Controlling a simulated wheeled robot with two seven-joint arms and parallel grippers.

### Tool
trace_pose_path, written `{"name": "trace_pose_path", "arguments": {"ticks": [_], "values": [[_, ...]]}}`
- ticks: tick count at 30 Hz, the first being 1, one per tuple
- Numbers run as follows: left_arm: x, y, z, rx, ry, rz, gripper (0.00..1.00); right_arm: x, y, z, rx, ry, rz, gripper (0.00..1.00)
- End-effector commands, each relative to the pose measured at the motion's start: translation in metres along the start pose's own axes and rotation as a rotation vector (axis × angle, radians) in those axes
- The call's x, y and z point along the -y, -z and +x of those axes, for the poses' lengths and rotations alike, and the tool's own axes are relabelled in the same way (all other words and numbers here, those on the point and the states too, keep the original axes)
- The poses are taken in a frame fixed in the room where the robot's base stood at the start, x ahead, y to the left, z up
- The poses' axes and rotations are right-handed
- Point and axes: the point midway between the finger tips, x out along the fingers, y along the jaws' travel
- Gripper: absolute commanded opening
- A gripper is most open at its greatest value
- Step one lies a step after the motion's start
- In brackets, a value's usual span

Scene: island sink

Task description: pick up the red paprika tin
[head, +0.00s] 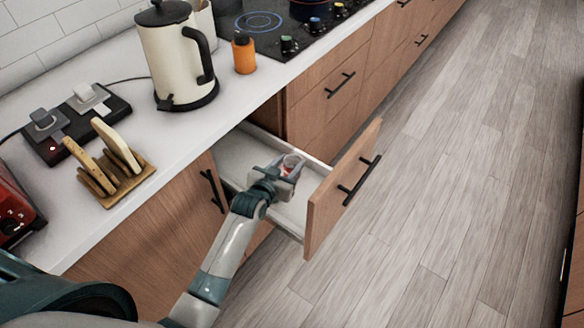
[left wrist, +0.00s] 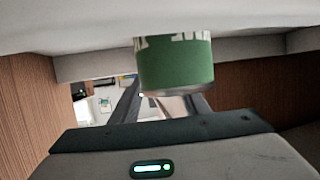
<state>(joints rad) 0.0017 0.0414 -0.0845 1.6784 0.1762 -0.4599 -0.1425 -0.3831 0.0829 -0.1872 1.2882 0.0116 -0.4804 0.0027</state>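My left gripper (head: 274,176) is low inside the pulled-out drawer, its fingers apart around or right beside a small container (head: 291,165) with a pale rim and some red on it. The head view is too small to tell whether they touch it. In the left wrist view a green tin (left wrist: 176,66) with a white-marked band hangs into the picture from above, overlapping the right finger. The left gripper's fingers (left wrist: 160,100) show apart there. I cannot make out a clearly red tin in the wrist view. My right gripper is not in view.
The drawer front (head: 335,195) with its black handle stands out over open floor (head: 430,200). The white counter (head: 150,140) above holds a kettle (head: 175,60), an orange bottle (head: 243,54), a toast rack (head: 115,170), a power strip (head: 75,125) and a red toaster (head: 14,210).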

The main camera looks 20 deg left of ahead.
Motion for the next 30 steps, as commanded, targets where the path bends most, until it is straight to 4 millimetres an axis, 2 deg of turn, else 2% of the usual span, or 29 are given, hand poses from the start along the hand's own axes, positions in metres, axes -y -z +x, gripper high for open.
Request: {"name": "trace_pose_path", "arguments": {"ticks": [9, 14, 30], "values": [[0.000, 0.001, 0.000, -0.001, 0.000, 0.000, 0.18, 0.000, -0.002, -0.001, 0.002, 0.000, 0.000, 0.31], [0.000, 0.008, -0.003, -0.002, 0.000, 0.001, 0.18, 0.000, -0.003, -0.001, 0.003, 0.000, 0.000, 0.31], [0.000, 0.082, -0.029, -0.003, 0.001, 0.000, 0.18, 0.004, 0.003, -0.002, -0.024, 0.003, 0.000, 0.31]]}}
